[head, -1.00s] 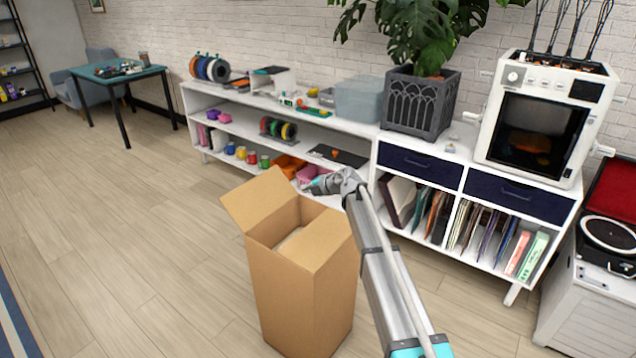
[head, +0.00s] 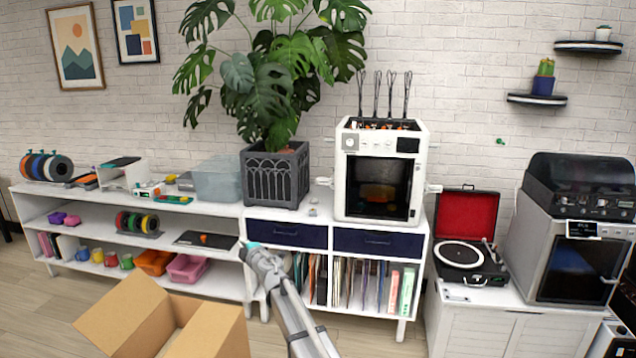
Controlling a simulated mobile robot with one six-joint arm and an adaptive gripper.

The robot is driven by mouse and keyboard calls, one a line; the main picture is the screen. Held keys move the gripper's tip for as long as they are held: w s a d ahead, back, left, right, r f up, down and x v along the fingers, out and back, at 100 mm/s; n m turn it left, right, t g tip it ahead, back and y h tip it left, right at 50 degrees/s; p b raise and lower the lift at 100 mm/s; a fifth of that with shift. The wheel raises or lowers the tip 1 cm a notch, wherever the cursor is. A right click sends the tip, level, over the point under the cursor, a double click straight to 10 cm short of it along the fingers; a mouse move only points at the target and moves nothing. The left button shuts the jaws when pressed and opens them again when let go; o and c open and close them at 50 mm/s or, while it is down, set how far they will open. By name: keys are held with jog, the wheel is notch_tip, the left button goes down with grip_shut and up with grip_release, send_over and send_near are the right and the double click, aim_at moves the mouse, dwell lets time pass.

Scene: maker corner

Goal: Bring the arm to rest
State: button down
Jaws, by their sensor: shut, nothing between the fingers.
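My arm reaches up from the bottom of the head view, in front of the white shelf unit (head: 330,224). My gripper (head: 246,247) is at its far end, small and pointing away to the upper left, near the gap between the low shelves and the drawer cabinet. It is shut, and no held thing shows at it. The fingers are mostly hidden by the wrist.
An open cardboard box (head: 215,333) stands on the floor left of my arm. A potted monstera (head: 275,175) and a white 3D printer (head: 378,170) stand on the unit. A record player (head: 460,254) and a grey machine (head: 570,255) are at right.

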jog(key=s+d+m+h+p, duration=0.3)
jog(key=d+m+h, duration=0.95)
jog(key=d, duration=1.35)
jog(key=s+d+f+m+g+h+p, duration=0.25)
jog(key=s+d+f+m+g, duration=0.3)
jog(key=s+d, duration=0.55)
jog(key=s+d+f+m+g+y, duration=0.1)
jog(key=s+g, duration=0.2)
jog(key=s, duration=0.4)
jog(key=s+d+f+m+g+y+p, duration=0.1)
jog(key=s+f+g+y, duration=0.1)
jog(key=s, duration=0.5)
jog(key=s+d+f+m+g+y+p, duration=0.1)
jog(key=s+f+m+g, duration=0.1)
jog(key=s+g, duration=0.2)
jog(key=s, duration=0.3)
jog(key=shift+s+d, duration=0.25)
jog(key=shift+s, duration=0.1)
